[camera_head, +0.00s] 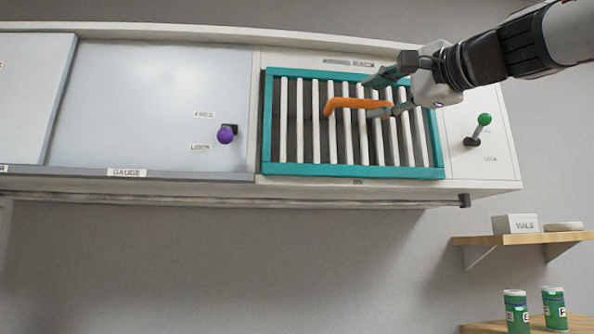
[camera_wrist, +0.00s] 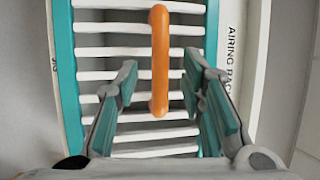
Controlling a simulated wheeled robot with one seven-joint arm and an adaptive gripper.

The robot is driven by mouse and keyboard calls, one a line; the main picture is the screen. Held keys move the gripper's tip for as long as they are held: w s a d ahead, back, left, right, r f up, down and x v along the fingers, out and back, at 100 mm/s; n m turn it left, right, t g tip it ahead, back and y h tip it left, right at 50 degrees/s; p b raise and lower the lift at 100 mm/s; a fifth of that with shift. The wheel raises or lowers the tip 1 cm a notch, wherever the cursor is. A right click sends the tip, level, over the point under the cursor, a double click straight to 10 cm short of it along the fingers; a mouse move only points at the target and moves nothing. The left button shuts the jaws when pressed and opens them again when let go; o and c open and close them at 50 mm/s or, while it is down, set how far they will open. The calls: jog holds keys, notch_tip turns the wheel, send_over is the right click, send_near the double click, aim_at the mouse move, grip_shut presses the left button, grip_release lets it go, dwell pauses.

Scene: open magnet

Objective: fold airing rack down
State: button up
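The airing rack (camera_head: 283,170) is a teal frame with several white slats, folded flat against the front of the wall unit. An orange handle bar (camera_head: 350,103) stands out from its slats. In the wrist view the orange handle (camera_wrist: 159,60) runs upright between my fingers, with the slats behind it. My gripper (camera_head: 385,95) is at the upper right of the rack, beside the handle's right end. Its teal-padded fingers (camera_wrist: 158,95) are apart on either side of the handle, with gaps on both sides. The rack's teal edge (camera_wrist: 68,85) also shows in the wrist view.
A green-knobbed lever (camera_head: 484,119) is right of the rack, and a purple knob (camera_head: 225,135) is left of it beside "LOCK" labels. A rail (camera_head: 240,200) runs below the unit. Shelves (camera_head: 520,239) with a box and green cans are at lower right. The wall below the rack is clear.

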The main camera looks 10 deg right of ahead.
aim_at(363, 103)
jog(key=shift+p+x, duration=0.6)
jog(key=shift+x, duration=2)
grip_shut()
